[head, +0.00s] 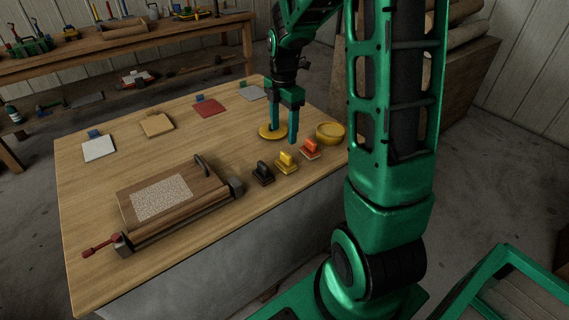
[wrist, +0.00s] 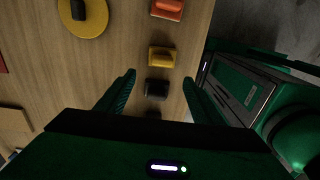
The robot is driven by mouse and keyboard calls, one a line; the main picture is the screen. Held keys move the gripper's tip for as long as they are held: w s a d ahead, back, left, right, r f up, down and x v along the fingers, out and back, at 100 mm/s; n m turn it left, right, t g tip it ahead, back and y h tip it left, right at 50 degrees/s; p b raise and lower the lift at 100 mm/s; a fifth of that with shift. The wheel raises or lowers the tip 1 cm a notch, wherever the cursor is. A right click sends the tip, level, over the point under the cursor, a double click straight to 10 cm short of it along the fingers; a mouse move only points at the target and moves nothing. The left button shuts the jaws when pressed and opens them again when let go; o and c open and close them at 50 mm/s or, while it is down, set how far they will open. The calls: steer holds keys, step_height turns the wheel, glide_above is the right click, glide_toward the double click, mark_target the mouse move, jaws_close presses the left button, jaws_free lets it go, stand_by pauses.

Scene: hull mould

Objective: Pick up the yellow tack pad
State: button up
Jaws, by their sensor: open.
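The yellow tack pad (head: 286,163) is a small block with a raised grip, resting on the table near its right front edge. It stands between a black pad (head: 263,173) and an orange-red pad (head: 310,149). In the wrist view the yellow pad (wrist: 161,58) lies just beyond the fingertips, with the black pad (wrist: 157,88) between the fingers in the picture and the orange pad (wrist: 167,9) farther up. My gripper (head: 284,136) is open and empty, pointing down above the table. No pad is visibly touched by it.
A wooden mould (head: 125,207) with clamps lies at front left. Several coloured squares line the table's far side. Bare wood (head: 195,150) lies between.

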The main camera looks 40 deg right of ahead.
mark_target(286, 153)
steer(key=shift+w+f, duration=0.2)
steer(key=shift+f, duration=0.25)
step_height(286, 153, down, 5)
steer(key=shift+r, duration=0.1)
steer(key=shift+s+d+f, duration=0.1)
steer(key=shift+d+f, duration=0.05)
steer(key=shift+f, duration=0.75)
steer(key=shift+s+d+f, duration=0.1)
steer(key=shift+s+f, duration=0.05)
steer(key=shift+f, duration=0.7)
steer(key=shift+s+d+f, duration=0.1)
steer(key=shift+d+f, duration=0.05)
steer(key=shift+f, duration=0.75)
steer(key=c, duration=1.2)
